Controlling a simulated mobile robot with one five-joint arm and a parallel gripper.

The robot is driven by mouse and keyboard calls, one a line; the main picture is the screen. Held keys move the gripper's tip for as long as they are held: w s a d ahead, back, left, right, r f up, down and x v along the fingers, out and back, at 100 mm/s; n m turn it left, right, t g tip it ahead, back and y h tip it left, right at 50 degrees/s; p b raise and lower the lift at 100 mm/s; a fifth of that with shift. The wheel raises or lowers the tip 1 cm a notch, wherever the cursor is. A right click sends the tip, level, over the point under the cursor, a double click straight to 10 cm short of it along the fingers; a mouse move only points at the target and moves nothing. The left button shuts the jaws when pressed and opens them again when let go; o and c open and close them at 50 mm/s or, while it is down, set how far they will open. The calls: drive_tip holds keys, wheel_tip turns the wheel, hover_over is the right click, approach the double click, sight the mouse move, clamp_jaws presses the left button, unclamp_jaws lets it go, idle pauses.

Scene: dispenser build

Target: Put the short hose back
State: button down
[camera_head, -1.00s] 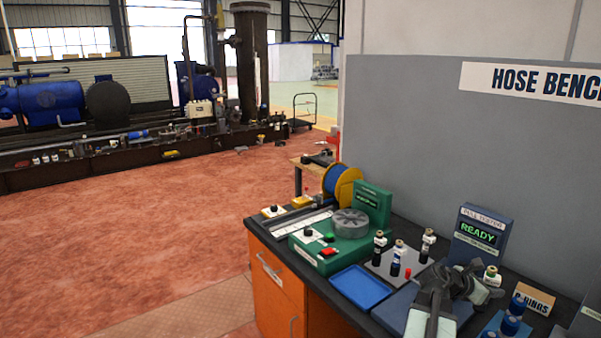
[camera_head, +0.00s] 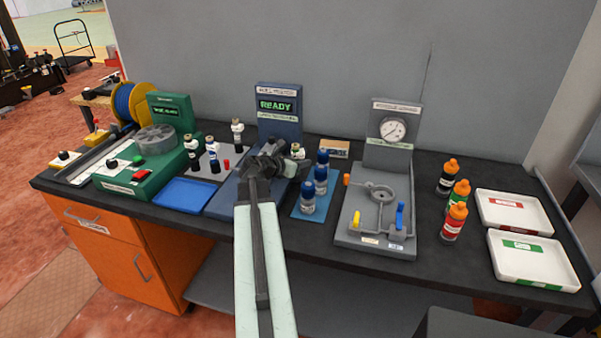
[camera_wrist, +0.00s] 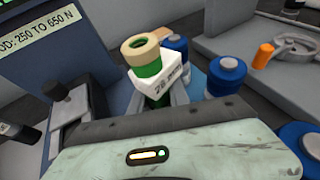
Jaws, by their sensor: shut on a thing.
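A short green hose piece with a white tag and tan top ring (camera_wrist: 150,72) stands at my gripper in the wrist view. It also shows small in the head view (camera_head: 297,151). My gripper (camera_head: 287,163) is shut on it, in front of the blue pull tester (camera_head: 278,118), whose screen reads READY. The fingertips and the hose's lower end are mostly hidden, so I cannot tell if it touches anything below. Similar tagged pieces with dark and blue bodies (camera_head: 213,158) stand on a grey plate (camera_head: 210,176) left of the tester.
Blue spools (camera_head: 307,196) stand on a blue mat right of my gripper. Further right are a gauge fixture (camera_head: 376,238), orange-capped bottles (camera_head: 454,222) and white trays (camera_head: 533,262). An empty blue tray (camera_head: 183,196) and a green machine (camera_head: 140,178) lie left.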

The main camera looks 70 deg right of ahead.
wheel_tip(320, 180, down, 3)
drive_tip(key=shift+r+b, duration=0.15)
drive_tip(key=shift+b, duration=0.6)
drive_tip(key=shift+r, duration=0.25)
drive_tip(key=c, duration=1.6)
unclamp_jaws()
drive_tip(key=shift+f, duration=0.25)
drive_tip(key=shift+c, duration=0.2)
drive_tip(key=o, duration=0.4)
